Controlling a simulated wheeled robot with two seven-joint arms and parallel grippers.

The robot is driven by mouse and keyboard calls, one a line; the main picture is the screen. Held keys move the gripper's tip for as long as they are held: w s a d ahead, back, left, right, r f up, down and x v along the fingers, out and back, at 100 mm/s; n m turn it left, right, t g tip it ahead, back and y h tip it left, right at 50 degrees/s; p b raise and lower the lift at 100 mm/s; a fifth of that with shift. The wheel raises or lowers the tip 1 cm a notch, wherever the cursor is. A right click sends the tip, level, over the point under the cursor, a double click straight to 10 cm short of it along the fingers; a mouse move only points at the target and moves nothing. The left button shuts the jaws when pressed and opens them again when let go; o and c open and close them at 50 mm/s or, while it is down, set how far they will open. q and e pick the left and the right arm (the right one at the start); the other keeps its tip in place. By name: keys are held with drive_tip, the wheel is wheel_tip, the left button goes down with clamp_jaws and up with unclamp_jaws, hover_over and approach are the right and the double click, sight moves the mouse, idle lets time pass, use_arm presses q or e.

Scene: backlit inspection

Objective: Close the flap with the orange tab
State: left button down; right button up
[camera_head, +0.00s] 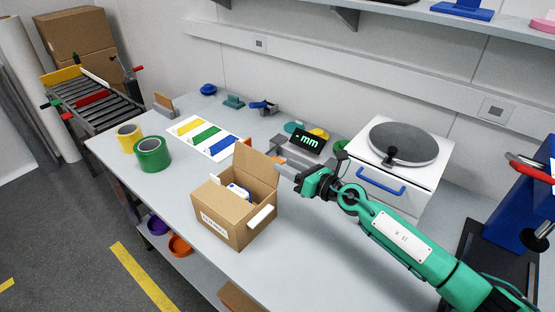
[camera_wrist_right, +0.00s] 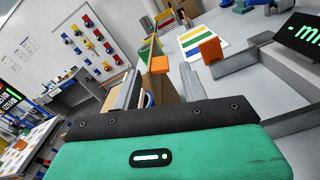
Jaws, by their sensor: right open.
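An open cardboard box (camera_head: 225,219) stands on the table with a white label on its front. Its brown flap (camera_head: 257,167) stands up at the back. In the right wrist view the flap (camera_wrist_right: 166,88) shows beyond my palm, between the finger lines, with an orange tab (camera_wrist_right: 159,64) at its upper end. A blue and white item (camera_head: 239,191) lies inside the box. My right gripper (camera_head: 285,170) is open beside the flap's right edge; I cannot tell whether it touches. My left gripper is not in view.
A striped card (camera_head: 207,136) lies behind the box, and an orange block (camera_wrist_right: 210,50) stands near it. Green tape (camera_head: 152,155) and yellow tape (camera_head: 129,138) are at the left. A dark display (camera_head: 307,141) and a white machine (camera_head: 393,172) stand behind my right arm.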

sight(277, 160)
drive_tip(key=shift+x, duration=2.1)
clamp_jaws()
